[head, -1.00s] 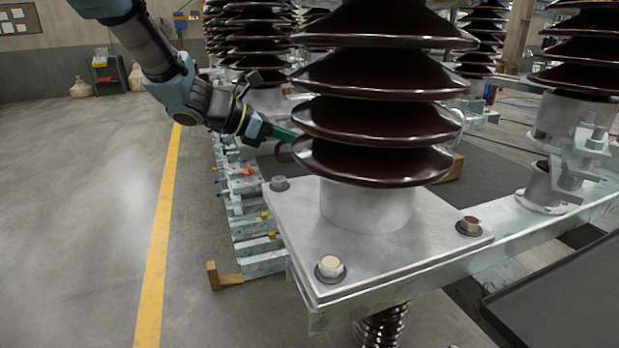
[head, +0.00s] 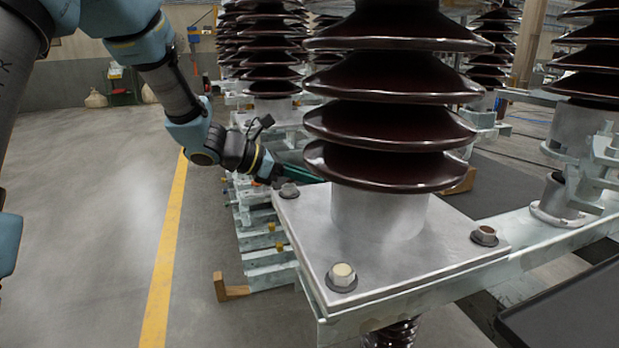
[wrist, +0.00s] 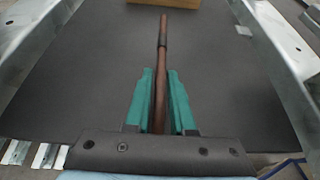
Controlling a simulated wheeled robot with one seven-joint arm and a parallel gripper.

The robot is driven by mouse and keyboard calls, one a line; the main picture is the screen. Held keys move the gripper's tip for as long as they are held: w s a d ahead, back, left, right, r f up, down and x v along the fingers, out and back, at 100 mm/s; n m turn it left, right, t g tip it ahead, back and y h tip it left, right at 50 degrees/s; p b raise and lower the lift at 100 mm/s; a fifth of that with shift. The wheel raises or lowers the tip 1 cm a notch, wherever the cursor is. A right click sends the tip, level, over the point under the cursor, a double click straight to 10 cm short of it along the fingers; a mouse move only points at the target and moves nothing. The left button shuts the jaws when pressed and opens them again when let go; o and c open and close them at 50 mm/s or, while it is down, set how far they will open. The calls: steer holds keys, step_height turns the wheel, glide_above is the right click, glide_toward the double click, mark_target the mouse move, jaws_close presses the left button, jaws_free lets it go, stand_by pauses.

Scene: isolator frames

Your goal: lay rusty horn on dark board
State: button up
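The rusty horn (wrist: 162,72) is a thin brown rod. In the wrist view it lies between the teal fingers of my gripper (wrist: 162,85), which are closed on both its sides, and its far end sticks out beyond them. In the head view my gripper (head: 298,174) is behind the front insulator, which hides its fingertips and the horn. A dark board (wrist: 235,80) spreads under the horn in the wrist view. I cannot tell how high the horn is above it. A dark flat surface also shows behind the insulator in the head view (head: 510,188).
The large brown insulator (head: 390,115) on its bolted metal plate (head: 400,255) stands close beside my gripper. A wooden block (wrist: 165,3) sits at the board's far edge. Metal rails flank the board. Another dark panel (head: 575,310) is at lower right. The floor at left is clear.

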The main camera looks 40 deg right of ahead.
steer(key=shift+o, duration=1.3)
steer(key=shift+r, duration=0.25)
steer(key=p+v, duration=0.1)
steer(key=v, duration=1.1)
steer(key=a+f+m+t+y, duration=0.2)
steer(key=a+f+m+y, duration=0.1)
steer(key=a, duration=1)
steer(key=a+f+m+t+y, duration=0.2)
steer(key=a+f+m+y, duration=0.2)
steer(key=a, duration=0.9)
steer(key=a+f+m+t+y, duration=0.2)
steer(key=a+f+m+y, duration=0.2)
steer(key=a, duration=0.9)
steer(key=shift+m+y, duration=0.3)
steer(key=shift+m, duration=1.6)
steer(key=shift+s+r, duration=0.1)
